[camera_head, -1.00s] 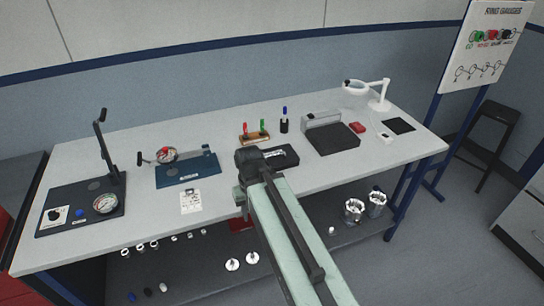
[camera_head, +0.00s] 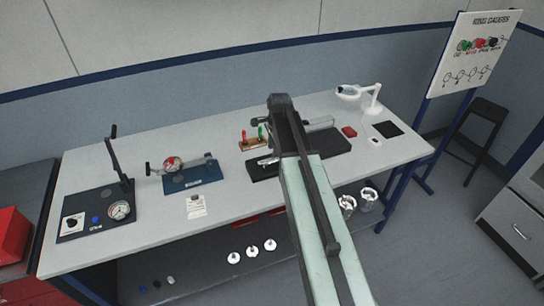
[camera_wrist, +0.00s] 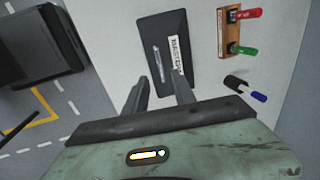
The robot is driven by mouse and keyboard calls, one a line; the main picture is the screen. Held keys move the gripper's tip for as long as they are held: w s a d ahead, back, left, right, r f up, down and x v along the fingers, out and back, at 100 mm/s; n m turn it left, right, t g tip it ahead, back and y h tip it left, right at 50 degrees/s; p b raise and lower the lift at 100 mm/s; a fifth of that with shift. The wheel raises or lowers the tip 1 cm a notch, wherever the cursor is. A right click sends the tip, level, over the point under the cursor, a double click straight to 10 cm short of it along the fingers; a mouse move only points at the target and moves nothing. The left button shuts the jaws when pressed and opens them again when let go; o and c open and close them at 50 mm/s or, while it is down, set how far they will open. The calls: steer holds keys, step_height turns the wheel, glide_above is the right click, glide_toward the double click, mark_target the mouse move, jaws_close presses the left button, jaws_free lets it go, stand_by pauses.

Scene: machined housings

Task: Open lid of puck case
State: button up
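The puck case appears to be the flat black case (camera_head: 262,172) on the bench, just left of my arm. In the wrist view the case (camera_wrist: 178,25) lies flat, with a white lettered label and a thin silvery strip on its top. It looks closed, though I cannot make out a lid seam. My gripper (camera_wrist: 160,76) is open and empty, with its two dark fingers apart. The fingertips show over the case's near end; I see no clear contact. In the head view my arm hides the gripper.
A wooden stand (camera_wrist: 228,32) with red and green handles and a black-and-blue marker (camera_wrist: 246,90) lie right of the case in the wrist view. A dark tray (camera_head: 328,143) is right of my arm. A blue gauge fixture (camera_head: 193,177) stands left. The magnifier lamp (camera_head: 371,98) is at the back right.

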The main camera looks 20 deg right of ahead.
steer(key=f+b, duration=0.2)
steer(key=w+f+b, duration=0.1)
steer(key=f+b, duration=0.4)
steer(key=shift+w+f, duration=0.25)
steer(key=shift+f, duration=0.15)
steer(key=shift+r, duration=0.1)
jaws_close()
stand_by(0.8)
